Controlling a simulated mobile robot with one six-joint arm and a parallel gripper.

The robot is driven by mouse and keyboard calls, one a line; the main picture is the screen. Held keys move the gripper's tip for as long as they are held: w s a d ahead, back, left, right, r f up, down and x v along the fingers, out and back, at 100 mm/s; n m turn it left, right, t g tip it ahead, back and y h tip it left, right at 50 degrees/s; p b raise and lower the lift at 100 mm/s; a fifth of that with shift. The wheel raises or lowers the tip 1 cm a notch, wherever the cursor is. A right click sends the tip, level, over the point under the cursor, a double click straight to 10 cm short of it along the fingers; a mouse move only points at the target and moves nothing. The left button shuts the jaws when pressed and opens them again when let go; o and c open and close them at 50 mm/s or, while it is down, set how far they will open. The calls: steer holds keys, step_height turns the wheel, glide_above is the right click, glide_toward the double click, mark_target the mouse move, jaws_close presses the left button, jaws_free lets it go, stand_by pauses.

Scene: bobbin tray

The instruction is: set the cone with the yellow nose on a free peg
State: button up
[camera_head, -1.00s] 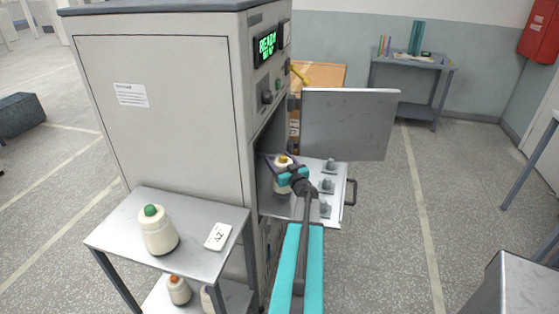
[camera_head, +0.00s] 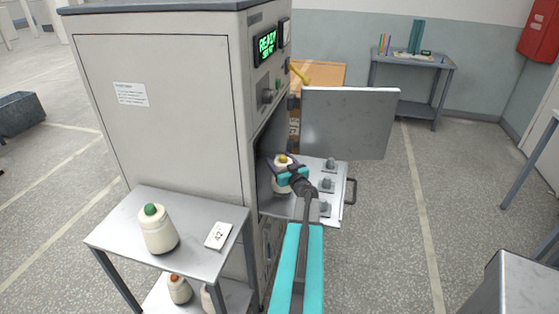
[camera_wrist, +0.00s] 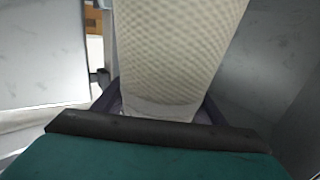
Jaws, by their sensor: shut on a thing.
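The cone with the yellow nose (camera_head: 282,182) is upright at the opening of the grey cabinet, over the left part of the pulled-out tray. My gripper (camera_head: 284,174) is shut on it, and the cone's pale wound side fills the middle of the wrist view (camera_wrist: 178,50). The tray (camera_head: 339,201) has several short grey pegs; a bare one (camera_head: 327,186) stands in the row at the right. Whether the held cone's base touches a peg or the tray is hidden by my gripper and arm.
The cabinet door (camera_head: 350,125) stands open behind the tray. A side table (camera_head: 195,205) at the front left holds a green-nosed cone (camera_head: 158,230) and a white card (camera_head: 218,236). An orange-nosed cone (camera_head: 179,289) is on its lower shelf. The cabinet wall (camera_head: 165,120) is close left of my gripper.

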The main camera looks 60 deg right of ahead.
steer(key=shift+f+b, duration=0.35)
steer(key=shift+f, duration=0.3)
stand_by(0.4)
steer(key=o, duration=1.8)
steer(key=shift+a, duration=0.1)
steer(key=b+v, duration=0.3)
steer(key=v, duration=1)
steer(key=shift+s, duration=0.35)
steer(key=shift+a, duration=0.1)
